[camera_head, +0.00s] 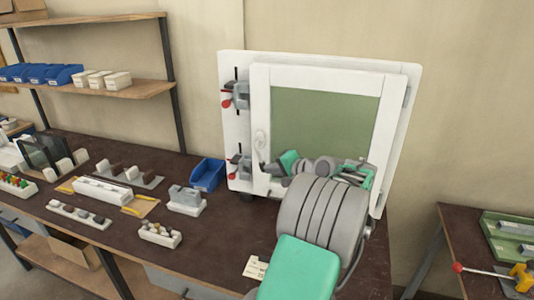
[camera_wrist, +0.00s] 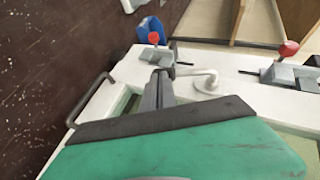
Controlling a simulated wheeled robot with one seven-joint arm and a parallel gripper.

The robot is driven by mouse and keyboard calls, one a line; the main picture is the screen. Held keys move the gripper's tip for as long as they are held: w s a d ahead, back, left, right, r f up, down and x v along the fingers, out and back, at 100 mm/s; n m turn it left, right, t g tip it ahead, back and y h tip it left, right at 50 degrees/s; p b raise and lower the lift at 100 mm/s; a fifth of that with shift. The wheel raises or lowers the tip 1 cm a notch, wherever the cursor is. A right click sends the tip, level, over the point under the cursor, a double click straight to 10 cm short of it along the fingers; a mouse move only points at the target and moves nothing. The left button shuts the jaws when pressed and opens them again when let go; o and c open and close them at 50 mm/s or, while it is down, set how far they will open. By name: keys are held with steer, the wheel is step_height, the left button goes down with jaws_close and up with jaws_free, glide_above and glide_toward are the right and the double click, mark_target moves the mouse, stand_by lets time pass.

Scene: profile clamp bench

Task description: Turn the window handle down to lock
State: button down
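The white window sash (camera_head: 259,100) with a green pane stands upright in a white frame at the back of the bench. The white window handle (camera_head: 262,139) is on the sash's left side. In the wrist view the handle (camera_wrist: 205,84) has a round base and a short lever that points toward my fingertips. My gripper (camera_head: 263,170) is just below the handle in the head view. In the wrist view its two dark fingers (camera_wrist: 160,76) lie close together with nothing seen between them. The lever's end is close beside them; I cannot tell whether they touch.
Two red-knobbed clamps (camera_head: 240,95) (camera_head: 240,167) sit on the frame's left side. A blue bin (camera_head: 208,174) and a grey-white block fixture (camera_head: 186,200) stand left of the frame. My arm covers the lower right of the sash. A second bench is at far right.

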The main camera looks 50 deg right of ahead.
steer(key=shift+w+a+f, duration=0.2)
steer(key=shift+w+f, duration=0.25)
steer(key=shift+w, duration=0.15)
steer(key=shift+w+a+f, duration=0.15)
steer(key=shift+w+f, duration=0.25)
steer(key=shift+w, duration=0.15)
steer(key=shift+a, duration=0.1)
